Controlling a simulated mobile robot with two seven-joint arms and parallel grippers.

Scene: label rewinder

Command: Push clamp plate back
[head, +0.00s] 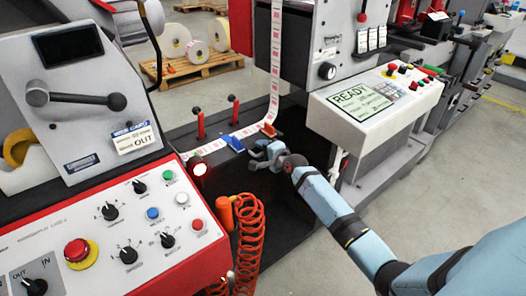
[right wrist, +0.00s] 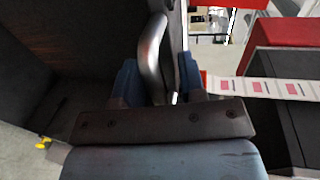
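My right gripper (head: 257,155) is low at the table's front side, just right of and below the nearer blue plate. In the right wrist view its two blue fingers (right wrist: 160,78) stand apart. A curved grey metal bar (right wrist: 151,55) shows between them, closer to the left finger; I cannot tell whether it touches. My left gripper is out of view.
Two red levers (head: 200,124) stand behind the label strip (head: 274,70). A red-rimmed control panel (head: 125,225) and a coiled orange hose (head: 250,235) are at the left. A white READY console (head: 365,100) is at the right, beside my right arm.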

